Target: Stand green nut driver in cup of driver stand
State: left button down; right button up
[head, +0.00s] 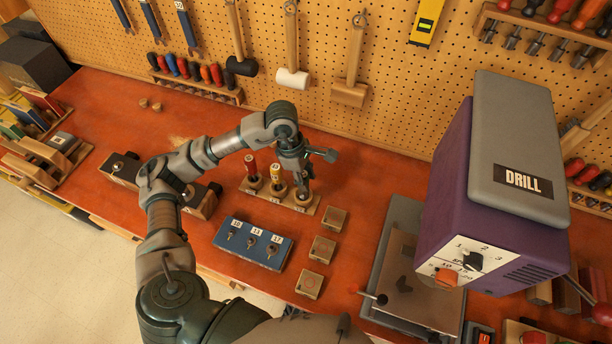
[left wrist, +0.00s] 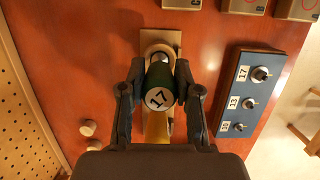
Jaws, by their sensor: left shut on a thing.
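The green nut driver, marked 17 on its cap, shows end-on in the left wrist view (left wrist: 159,98). My left gripper (left wrist: 160,88) is shut on its handle from both sides. In the head view my left gripper (head: 303,180) points down over the right end of the wooden driver stand (head: 262,194) and mostly hides the green driver. A red driver (head: 251,172) and a yellow driver (head: 275,178) stand upright in the other cups. A pale cup rim (left wrist: 155,48) shows just behind the green driver; I cannot tell whether its tip is inside. My right gripper is not in view.
A blue block (head: 233,255) with numbered sockets lies in front of the stand. Wooden blocks (head: 323,249) line up to its right. A purple drill press (head: 458,190) stands farther right. The pegboard (head: 325,115) with hanging tools rises behind.

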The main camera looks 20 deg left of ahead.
pick_arm(q)
jog(key=shift+f+b, duration=0.3)
jog(key=shift+f, duration=0.2)
jog(key=c, duration=0.7)
grip_release()
jog(key=shift+r, duration=0.1)
jog(key=shift+r+p, duration=2.8)
jog(key=shift+r, duration=2.15)
